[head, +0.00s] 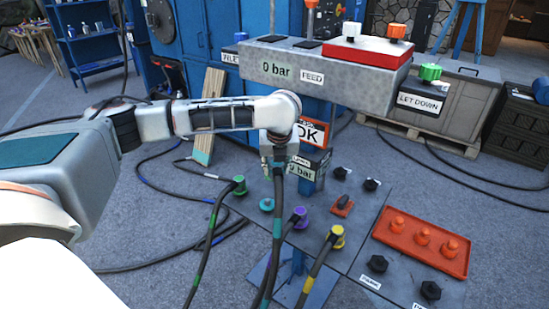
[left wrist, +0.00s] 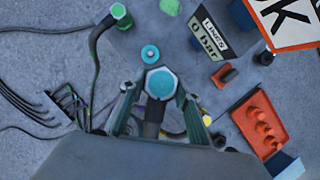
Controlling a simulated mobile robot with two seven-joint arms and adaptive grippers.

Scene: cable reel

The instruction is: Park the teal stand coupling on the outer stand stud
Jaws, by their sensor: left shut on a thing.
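My left gripper (head: 277,160) is shut on the teal coupling, which hangs above the stand plate with its dark, teal-banded hose (head: 278,205) running down. In the left wrist view the teal coupling (left wrist: 160,83) sits between the two fingers of the left gripper (left wrist: 159,95). A round teal piece (head: 266,204) is on the plate below and left of the gripper. It also shows just above the held coupling in the left wrist view (left wrist: 150,54), apart from it. I cannot tell whether it is the outer stand stud. My right gripper is not in view.
Green (head: 239,183), purple (head: 299,215) and yellow (head: 337,235) couplings with hoses stand close around on the plate. A post with a gauge sign (head: 301,170) rises behind the gripper. An orange tray (head: 455,265) with orange plugs lies to the right. A grey feed box (head: 350,88) overhangs.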

